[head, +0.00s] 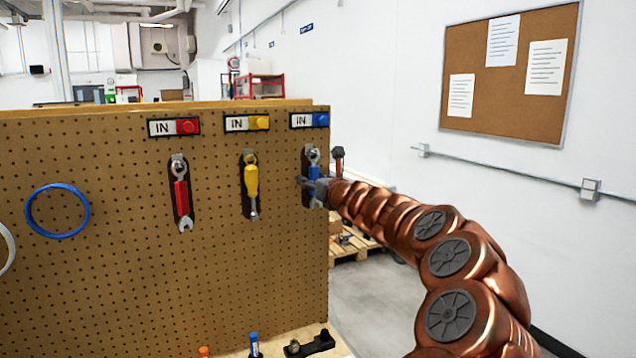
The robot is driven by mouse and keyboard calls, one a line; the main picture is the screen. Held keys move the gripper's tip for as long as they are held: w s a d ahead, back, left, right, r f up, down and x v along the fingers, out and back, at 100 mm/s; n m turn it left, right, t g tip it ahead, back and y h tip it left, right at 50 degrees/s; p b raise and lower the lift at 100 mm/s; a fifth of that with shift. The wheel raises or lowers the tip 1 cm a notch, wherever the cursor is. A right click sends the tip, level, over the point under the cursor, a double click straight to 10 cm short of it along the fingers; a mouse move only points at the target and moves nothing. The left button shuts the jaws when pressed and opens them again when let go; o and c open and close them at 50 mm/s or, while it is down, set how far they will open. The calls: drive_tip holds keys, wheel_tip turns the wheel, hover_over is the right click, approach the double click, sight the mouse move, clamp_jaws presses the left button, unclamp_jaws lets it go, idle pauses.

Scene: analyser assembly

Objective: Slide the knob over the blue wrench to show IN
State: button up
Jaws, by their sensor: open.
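The blue wrench (314,170) hangs upright at the right end of the pegboard (120,280). Above it is a white label slider with a blue knob (321,120). The knob sits at the right end of its slot, and the word IN shows to its left. My gripper (307,187) is open at the blue wrench's handle, reaching in from the right below the slider. It hides part of the handle. I cannot tell whether the fingers touch the wrench or stand around it.
A red wrench (181,197) and a yellow tool (251,181) hang to the left, under sliders with a red knob (187,127) and a yellow knob (259,123), both showing IN. A blue ring (57,235) is farther left. Small items stand on the bench (285,336) below.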

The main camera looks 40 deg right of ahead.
drive_tip(key=shift+w, duration=0.15)
clamp_jaws()
idle(0.5)
idle(0.4)
unclamp_jaws()
idle(0.5)
drive_tip(key=shift+p+v, duration=0.5)
drive_tip(key=shift+v, duration=4)
drive_tip(key=shift+r, duration=0.1)
